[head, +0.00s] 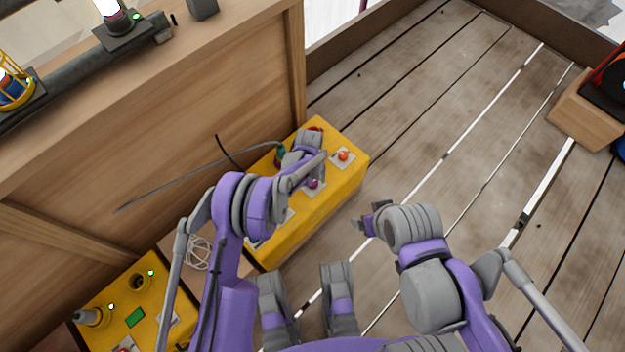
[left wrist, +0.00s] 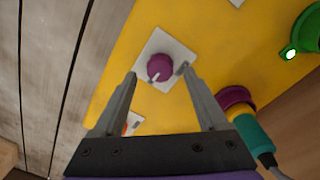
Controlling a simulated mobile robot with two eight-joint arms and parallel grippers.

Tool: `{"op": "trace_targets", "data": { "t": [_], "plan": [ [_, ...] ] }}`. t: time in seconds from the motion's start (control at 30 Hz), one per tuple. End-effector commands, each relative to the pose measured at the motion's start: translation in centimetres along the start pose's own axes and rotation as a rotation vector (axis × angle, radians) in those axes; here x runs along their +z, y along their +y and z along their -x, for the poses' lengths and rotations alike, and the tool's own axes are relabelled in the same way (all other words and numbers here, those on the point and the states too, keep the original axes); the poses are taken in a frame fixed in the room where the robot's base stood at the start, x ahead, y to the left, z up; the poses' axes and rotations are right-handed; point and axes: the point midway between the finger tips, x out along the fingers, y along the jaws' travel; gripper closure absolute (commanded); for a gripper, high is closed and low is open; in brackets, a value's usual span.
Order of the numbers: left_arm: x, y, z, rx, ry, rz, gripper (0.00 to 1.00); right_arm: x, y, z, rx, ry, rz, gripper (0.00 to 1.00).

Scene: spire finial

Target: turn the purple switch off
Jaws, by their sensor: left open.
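The purple switch is a round knob (left wrist: 160,68) with a pale pointer mark, on a white plate (left wrist: 150,48) fixed to a yellow panel. In the left wrist view it appears between the tips of my open left gripper (left wrist: 159,74), with a gap on both sides; I cannot tell how far the tips are above the plate. In the head view the purple knob (head: 313,183) is partly hidden beside my left gripper (head: 318,165). My right gripper (head: 368,221) hangs over the wooden floor, away from the panel; its jaw opening is unclear.
The yellow box (head: 345,183) also bears an orange-red button (head: 343,155). A teal and purple plug (left wrist: 247,122) with a cable is close to my left gripper. A wooden wall (head: 200,110) stands behind the box. The plank floor (head: 440,120) to the right is mostly clear.

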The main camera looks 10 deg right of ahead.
Motion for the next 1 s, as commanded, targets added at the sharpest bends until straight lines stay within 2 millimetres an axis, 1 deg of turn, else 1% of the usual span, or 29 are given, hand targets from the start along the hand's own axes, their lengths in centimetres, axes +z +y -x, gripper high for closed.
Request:
{"op": "trace_targets", "data": {
  "t": [0.03, 0.1, 0.2, 0.5, 0.53, 0.93, 1.0],
  "plan": [
    [0.0, 0.0, -0.8, 0.0, 0.0, 0.0, 0.25, 0.1, 0.0, -0.3, 0.0, -0.001, 0.0, 0.25],
    [0.0, 0.0, -1.5, 0.0, 0.0, 0.0, 0.25, 0.1, 0.0, -0.4, 0.0, -0.001, 0.0, 0.25],
    [0.0, 0.0, -2.1, 0.0, 0.0, 0.0, 0.25, 0.1, 0.0, -0.5, 0.0, -0.001, 0.0, 0.25],
    [0.0, 0.0, -2.3, 0.0, 0.0, 0.0, 0.25, 0.1, 0.0, -0.5, 0.0, -0.001, 0.0, 0.25],
    [0.0, 0.0, -2.3, 0.0, 0.0, 0.0, 0.26, 0.1, 0.0, -0.5, 0.0, -0.001, 0.0, 0.25],
    [0.0, 0.0, -2.3, 0.0, 0.0, 0.0, 0.98, 0.1, 0.0, -0.5, 0.0, -0.001, 0.0, 0.25],
    [0.0, 0.0, -2.3, 0.0, 0.0, 0.0, 1.0, 0.1, 0.0, -0.5, 0.0, -0.001, 0.0, 0.25]
  ]
}}
